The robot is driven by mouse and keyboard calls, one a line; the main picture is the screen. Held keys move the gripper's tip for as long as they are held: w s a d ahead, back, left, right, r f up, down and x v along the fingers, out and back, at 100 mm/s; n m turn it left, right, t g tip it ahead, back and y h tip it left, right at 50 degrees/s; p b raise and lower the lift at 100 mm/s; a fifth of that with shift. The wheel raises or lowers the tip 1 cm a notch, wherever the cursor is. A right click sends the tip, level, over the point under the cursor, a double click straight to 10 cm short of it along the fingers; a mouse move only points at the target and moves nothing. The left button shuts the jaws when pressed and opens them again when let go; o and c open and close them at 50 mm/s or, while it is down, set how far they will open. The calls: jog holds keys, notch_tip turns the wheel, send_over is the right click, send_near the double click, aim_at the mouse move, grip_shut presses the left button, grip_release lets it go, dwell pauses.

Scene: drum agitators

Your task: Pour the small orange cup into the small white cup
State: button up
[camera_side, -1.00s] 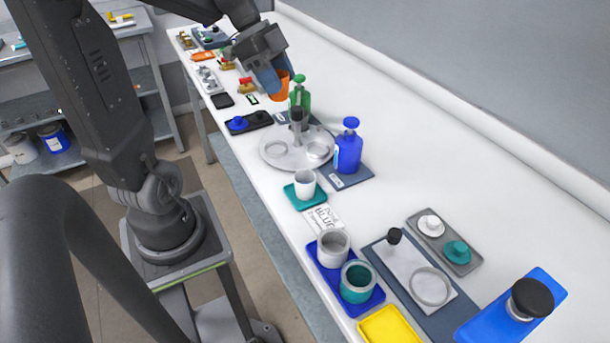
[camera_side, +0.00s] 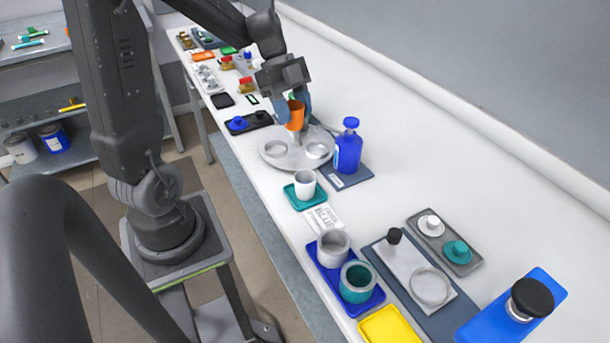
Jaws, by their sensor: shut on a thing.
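My gripper (camera_side: 293,112) is shut on the small orange cup (camera_side: 295,116), with a blue finger on each side. The orange cup looks roughly upright and is held in front of the round grey tray's post, above the tray. The small white cup (camera_side: 305,184) stands upright on a teal square mat (camera_side: 293,199), nearer the camera than my gripper and apart from it. The inside of the orange cup cannot be made out.
The round grey tray (camera_side: 270,164) with rings lies below my gripper. A blue pump bottle (camera_side: 348,150) stands close on the right. A green bottle is mostly hidden behind my gripper. Grey and teal canisters (camera_side: 334,246) sit in a blue tray (camera_side: 349,300) nearer the camera.

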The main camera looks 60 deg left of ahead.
aim_at(294, 128)
jog(key=shift+f, duration=0.45)
jog(key=shift+d+f+y, duration=0.3)
jog(key=shift+f, duration=0.35)
jog(key=f, duration=0.1)
jog(key=d+f+y, duration=0.1)
jog(key=f, duration=0.1)
jog(key=shift+s+d+f+m+y, duration=0.2)
jog(key=shift+s+d+m+y, duration=0.1)
jog(key=shift+y, duration=0.1)
jog(key=shift+s+d+f+t+y, duration=0.15)
jog(key=shift+d+f+y, duration=0.15)
jog(key=shift+f, duration=0.2)
jog(key=shift+d+f+t+y, duration=0.15)
jog(key=shift+d+f+y, duration=0.15)
jog(key=shift+f, duration=0.15)
jog(key=shift+s+d+r+m+t+y, duration=0.15)
jog(key=shift+s+d+r+t+y, duration=0.05)
jog(key=shift+d+r+y, duration=0.55)
jog(key=shift+s+d+r+m+t+y, duration=0.2)
jog(key=shift+d+r+y, duration=0.35)
jog(key=shift+r+y, duration=0.3)
jog(key=shift+d+r, duration=0.25)
jog(key=shift+s+d+r+t+y, duration=0.15)
jog(key=shift+d+t+y, duration=0.15)
jog(key=shift+y, duration=0.6)
jog(key=shift+d+f+y+p, duration=0.1)
jog(key=shift+f+y+p, duration=0.35)
jog(key=shift+f+y, duration=0.35)
